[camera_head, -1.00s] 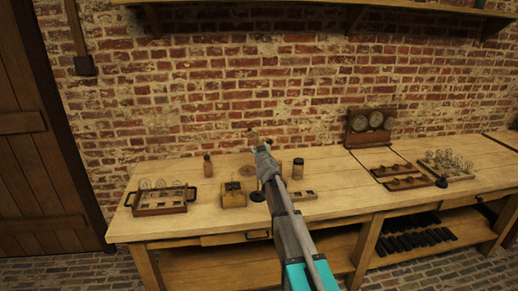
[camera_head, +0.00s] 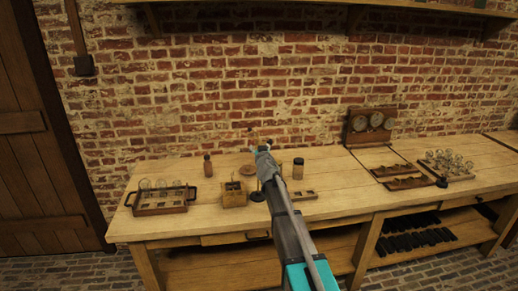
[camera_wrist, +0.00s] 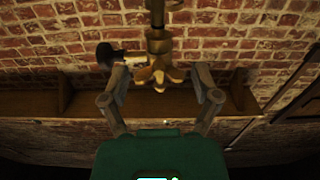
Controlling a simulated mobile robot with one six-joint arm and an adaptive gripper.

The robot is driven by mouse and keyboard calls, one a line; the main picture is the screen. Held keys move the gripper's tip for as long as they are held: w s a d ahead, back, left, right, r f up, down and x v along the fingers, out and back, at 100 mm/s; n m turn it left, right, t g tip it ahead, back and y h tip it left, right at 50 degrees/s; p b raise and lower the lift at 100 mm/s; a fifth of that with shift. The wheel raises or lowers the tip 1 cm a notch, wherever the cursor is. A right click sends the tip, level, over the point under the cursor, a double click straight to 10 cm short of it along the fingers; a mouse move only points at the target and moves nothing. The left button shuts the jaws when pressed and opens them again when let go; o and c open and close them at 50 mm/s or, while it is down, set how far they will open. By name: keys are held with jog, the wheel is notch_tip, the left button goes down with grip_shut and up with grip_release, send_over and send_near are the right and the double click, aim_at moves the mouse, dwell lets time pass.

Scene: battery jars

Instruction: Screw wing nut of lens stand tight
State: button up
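In the wrist view, a brass wing nut (camera_wrist: 158,74) with several rounded lobes sits at the end of a brass post (camera_wrist: 157,14). My gripper (camera_wrist: 161,78) is open, with one finger on each side of the wing nut. There is a visible gap between each finger and the nut. A black knob (camera_wrist: 109,54) juts out to the left of the post, close to the left finger. In the head view, my gripper (camera_head: 262,148) reaches over the bench, and my arm hides most of the stand. A dark round base (camera_head: 257,196) shows beside my arm.
On the bench (camera_head: 330,170) stand a tray of glass jars (camera_head: 160,203), a small wooden box (camera_head: 233,195), a brown bottle (camera_head: 208,166) and a dark jar (camera_head: 298,169). A gauge panel (camera_head: 370,127) stands near the brick wall. Further trays lie to the right.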

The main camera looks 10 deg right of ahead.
jog(key=shift+s, duration=0.15)
dwell(0.3)
jog(key=s, duration=1.1)
jog(key=shift+s, duration=0.4)
jog(key=s+d+f+m+g+h, duration=0.2)
jog(key=s+d+f+g+h, duration=0.15)
jog(key=s+f+g, duration=0.75)
jog(key=s+a+f+n+g+y, duration=0.1)
jog(key=s+a+f+g, duration=0.1)
jog(key=s, duration=0.9)
jog(key=s+a+f+g+y, duration=0.2)
jog(key=s+f+g, duration=0.3)
jog(key=s, duration=0.5)
jog(key=shift+s+f+n, duration=0.15)
jog(key=shift+s+n, duration=0.25)
